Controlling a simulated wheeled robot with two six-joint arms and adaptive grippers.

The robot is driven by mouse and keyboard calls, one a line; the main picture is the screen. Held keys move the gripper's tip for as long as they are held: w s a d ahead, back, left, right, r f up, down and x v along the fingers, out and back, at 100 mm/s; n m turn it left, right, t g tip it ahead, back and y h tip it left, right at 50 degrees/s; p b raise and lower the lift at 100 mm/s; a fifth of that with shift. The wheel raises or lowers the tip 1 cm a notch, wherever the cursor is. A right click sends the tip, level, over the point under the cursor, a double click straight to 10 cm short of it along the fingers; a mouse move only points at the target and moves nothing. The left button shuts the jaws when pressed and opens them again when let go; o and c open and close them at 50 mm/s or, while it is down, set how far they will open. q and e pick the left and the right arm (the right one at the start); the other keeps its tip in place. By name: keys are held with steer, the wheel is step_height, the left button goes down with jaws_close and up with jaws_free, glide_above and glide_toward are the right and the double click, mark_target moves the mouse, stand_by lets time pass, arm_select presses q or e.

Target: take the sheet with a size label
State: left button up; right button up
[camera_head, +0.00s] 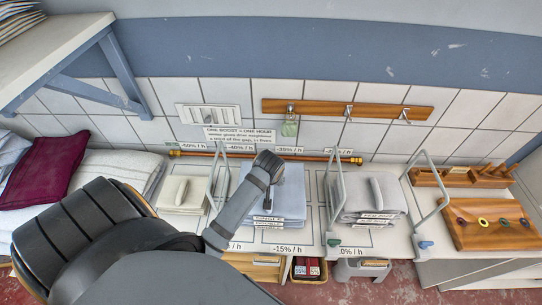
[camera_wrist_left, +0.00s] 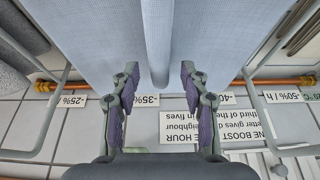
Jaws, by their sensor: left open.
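A stack of pale blue folded sheets (camera_head: 290,198) lies on the table in the middle of the head view. White size labels (camera_head: 268,220) hang at its front edge; one seems to read SINGLE. My left gripper (camera_head: 268,166) is over this stack, its fingers partly hidden by the wrist. In the left wrist view the gripper (camera_wrist_left: 160,78) is open, with one finger on each side of a raised pale blue fold (camera_wrist_left: 158,45) on the top sheet. The fold is between the fingers, not visibly clamped. My right gripper is not in view.
Wire dividers (camera_head: 338,200) stand beside the stack. A grey labelled stack (camera_head: 355,200) lies right, a cream stack (camera_head: 183,196) left. Percent-per-hour labels mark the table. A copper pipe (camera_head: 325,158) runs behind. A wooden peg board (camera_head: 490,222) is far right.

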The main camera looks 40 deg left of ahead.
arm_select(q)
steer(key=shift+f, duration=0.1)
steer(key=shift+c, duration=0.5)
jaws_close()
